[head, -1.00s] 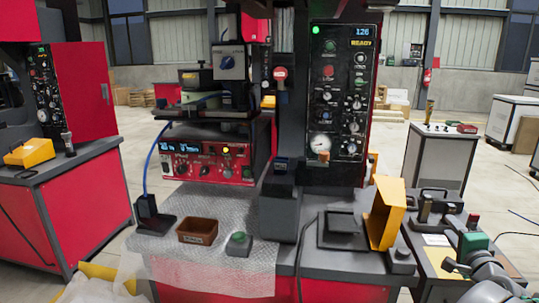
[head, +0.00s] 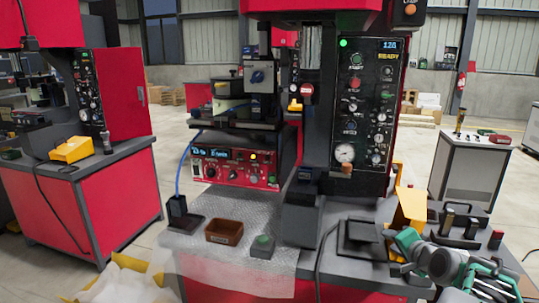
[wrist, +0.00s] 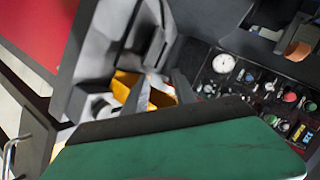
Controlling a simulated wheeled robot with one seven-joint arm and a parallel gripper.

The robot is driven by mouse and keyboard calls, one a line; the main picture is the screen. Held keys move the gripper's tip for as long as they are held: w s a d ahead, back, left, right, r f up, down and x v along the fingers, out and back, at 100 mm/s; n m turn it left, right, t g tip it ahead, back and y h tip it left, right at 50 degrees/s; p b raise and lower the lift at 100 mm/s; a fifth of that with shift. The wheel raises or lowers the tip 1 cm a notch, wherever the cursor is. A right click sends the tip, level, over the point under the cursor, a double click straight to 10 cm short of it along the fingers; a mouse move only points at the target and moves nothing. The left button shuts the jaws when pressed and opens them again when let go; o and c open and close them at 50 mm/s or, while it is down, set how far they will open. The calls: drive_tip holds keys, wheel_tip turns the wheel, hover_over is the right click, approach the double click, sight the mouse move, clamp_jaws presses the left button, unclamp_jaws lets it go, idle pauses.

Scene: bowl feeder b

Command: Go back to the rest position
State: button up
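My gripper (wrist: 160,88) shows in the wrist view as two dark, pointed fingers standing apart beyond the green housing (wrist: 180,155). Nothing is seen held between them. Behind the fingers is a yellow part (wrist: 126,84) of the press station. In the head view my green and grey arm (head: 445,262) is at the lower right, its end beside the yellow guard (head: 410,208) and above the right of the bench. The fingertips are too small to make out clearly there.
The red and black press has a control panel (head: 364,100) with a gauge. Black-handled items (head: 458,222) stand close behind my arm.

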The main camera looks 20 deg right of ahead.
drive_tip(key=s+a+r+n+g+y+p, duration=0.1)
drive_tip(key=a+n+g+y+p, duration=0.2)
drive_tip(key=a, duration=0.8)
drive_tip(key=a+r+n+g+p, duration=0.1)
drive_tip(key=a+n+p, duration=0.3)
drive_tip(key=a, duration=0.8)
drive_tip(key=s+a+n+g+p, duration=0.2)
drive_tip(key=s+a+n+g, duration=0.3)
drive_tip(key=s+a, duration=0.6)
drive_tip(key=s+n, duration=0.2)
drive_tip(key=s, duration=0.1)
drive_tip(key=shift+s+a+f+n+p, duration=0.25)
drive_tip(key=shift+a+n+p, duration=0.05)
drive_tip(key=shift+a, duration=0.1)
